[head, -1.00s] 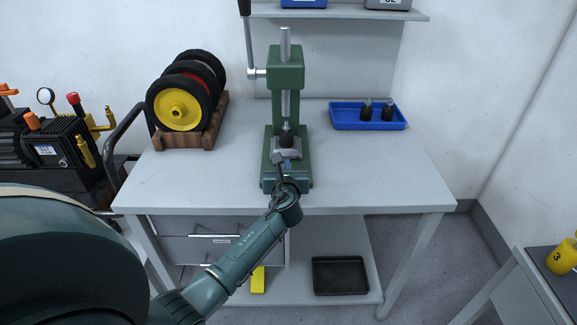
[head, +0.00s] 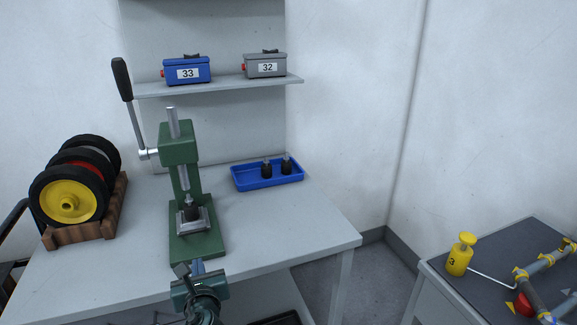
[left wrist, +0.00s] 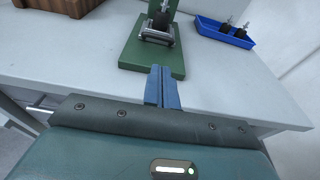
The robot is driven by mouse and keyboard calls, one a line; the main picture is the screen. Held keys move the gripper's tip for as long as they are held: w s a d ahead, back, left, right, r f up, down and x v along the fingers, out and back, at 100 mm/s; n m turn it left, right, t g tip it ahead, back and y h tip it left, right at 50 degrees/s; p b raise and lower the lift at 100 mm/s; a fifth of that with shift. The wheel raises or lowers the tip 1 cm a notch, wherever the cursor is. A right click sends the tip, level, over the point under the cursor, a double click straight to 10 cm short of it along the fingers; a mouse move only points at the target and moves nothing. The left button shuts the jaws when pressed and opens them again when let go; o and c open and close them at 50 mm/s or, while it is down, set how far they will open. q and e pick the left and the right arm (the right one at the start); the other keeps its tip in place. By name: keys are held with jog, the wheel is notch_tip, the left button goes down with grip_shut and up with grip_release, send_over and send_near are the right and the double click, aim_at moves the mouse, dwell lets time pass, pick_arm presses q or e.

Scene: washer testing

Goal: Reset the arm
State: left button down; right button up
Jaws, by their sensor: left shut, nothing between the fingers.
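My left arm comes up from the bottom of the head view, with its gripper (head: 190,272) in front of the green arbor press (head: 182,180). In the left wrist view the blue fingers of my left gripper (left wrist: 162,88) are together with nothing between them. They point at the near edge of the press's green base (left wrist: 152,55); whether they touch it I cannot tell. The press stands upright on the grey table, with its black-handled lever (head: 130,105) raised at the left. A dark part (head: 192,212) sits on the press under the ram. My right gripper is not in view.
A blue tray (head: 240,184) with two dark parts stands right of the press. Wheels (head: 68,196) sit in a wooden rack at left. Boxes marked 33 (head: 187,73) and 32 (head: 265,68) are on the shelf. A side table (head: 445,262) holds a yellow item (head: 459,258).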

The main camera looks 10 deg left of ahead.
pick_arm(q)
jog(key=s+d+f+n+g+h, duration=0.2)
jog(key=s+d+f+n+h, duration=0.4)
jog(key=s+d+f+n, duration=0.35)
jog(key=s+d+f+n+h, duration=0.2)
jog(key=s+n, duration=0.4)
jog(key=n, duration=0.2)
jog(key=s+d+f+n+g+h, duration=0.1)
jog(key=s+d+f+n+h, duration=0.1)
jog(key=s+n, duration=0.4)
jog(key=d+f+n, duration=0.1)
jog(key=n, duration=0.2)
jog(key=shift+s+d+h, duration=0.2)
jog(key=shift+s+h, duration=0.1)
jog(key=shift+h, duration=0.1)
jog(key=shift+a+n, duration=0.1)
jog(key=shift+n, duration=0.15)
